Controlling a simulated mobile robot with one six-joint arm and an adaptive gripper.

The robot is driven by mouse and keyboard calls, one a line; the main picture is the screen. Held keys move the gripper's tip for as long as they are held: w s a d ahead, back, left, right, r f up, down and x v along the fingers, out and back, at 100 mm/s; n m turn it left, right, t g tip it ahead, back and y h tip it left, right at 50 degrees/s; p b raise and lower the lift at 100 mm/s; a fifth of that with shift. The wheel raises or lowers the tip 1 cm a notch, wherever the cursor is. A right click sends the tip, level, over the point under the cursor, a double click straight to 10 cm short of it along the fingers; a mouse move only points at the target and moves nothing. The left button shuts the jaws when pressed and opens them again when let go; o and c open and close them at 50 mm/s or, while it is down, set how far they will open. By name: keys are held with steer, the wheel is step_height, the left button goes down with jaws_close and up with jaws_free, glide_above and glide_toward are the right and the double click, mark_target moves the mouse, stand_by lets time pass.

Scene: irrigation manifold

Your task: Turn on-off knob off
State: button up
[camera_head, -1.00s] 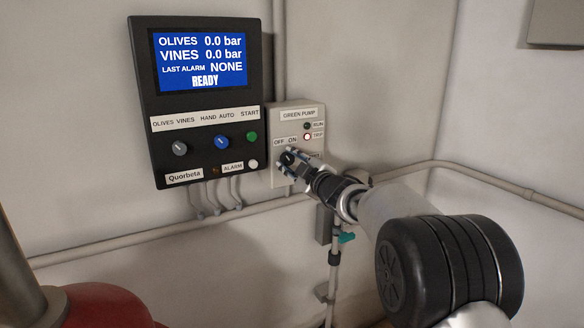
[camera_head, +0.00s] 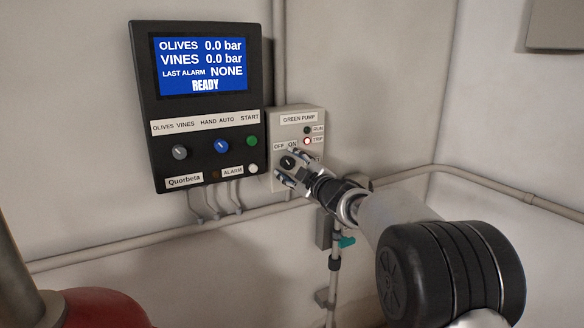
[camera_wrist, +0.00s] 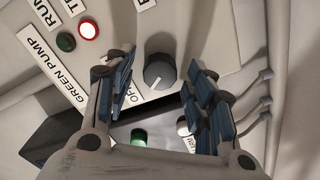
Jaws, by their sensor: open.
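The on-off knob (camera_head: 288,162) is a dark round knob under the OFF and ON labels on the pale GREEN PUMP box (camera_head: 312,115). In the wrist view the grey knob (camera_wrist: 159,71) has a white pointer mark towards the partly hidden label strip; I cannot tell which word it points at. My gripper (camera_head: 287,167) is open in front of the knob. In the wrist view my gripper's (camera_wrist: 159,88) two blue-padded fingers stand on either side of the knob, with gaps; no contact shows.
A black control panel (camera_head: 154,105) with a blue screen and several knobs and buttons hangs just left of the box. A red TRIP lamp (camera_wrist: 89,30) is lit. Pipes (camera_head: 400,178) run along the wall below. A teal valve handle (camera_head: 347,242) sits under my arm.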

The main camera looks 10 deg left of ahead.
steer(key=v, duration=1.2)
steer(key=s+d+r+m+h, duration=0.2)
steer(key=s+d+m+h, duration=0.4)
steer(key=d, duration=0.3)
steer(key=s+d+f+m+g+h, duration=0.1)
steer(key=s+d+f+m, duration=0.1)
steer(key=s, duration=0.5)
steer(key=s+d+f+m+g+h, duration=0.2)
steer(key=s+d+f+m, duration=0.1)
steer(key=s, duration=0.3)
steer(key=s+d+f+m+g+h, duration=0.2)
steer(key=s+d+f+m, duration=0.1)
steer(key=s, duration=0.4)
steer(key=shift+s+d, duration=0.3)
steer(key=shift+d, duration=0.05)
steer(key=s+f+m+g, duration=0.1)
steer(key=s+f, duration=0.1)
steer(key=s, duration=0.3)
steer(key=s+a+f+m+g, duration=0.1)
steer(key=s+f+g, duration=0.1)
steer(key=s, duration=0.4)
steer(key=s+a+f+m+g+y, duration=0.1)
steer(key=s+f+g, duration=0.1)
steer(key=s+f, duration=0.2)
steer(key=shift+s+m, duration=0.3)
steer(key=shift+s, duration=0.95)
steer(key=shift+c, duration=0.2)
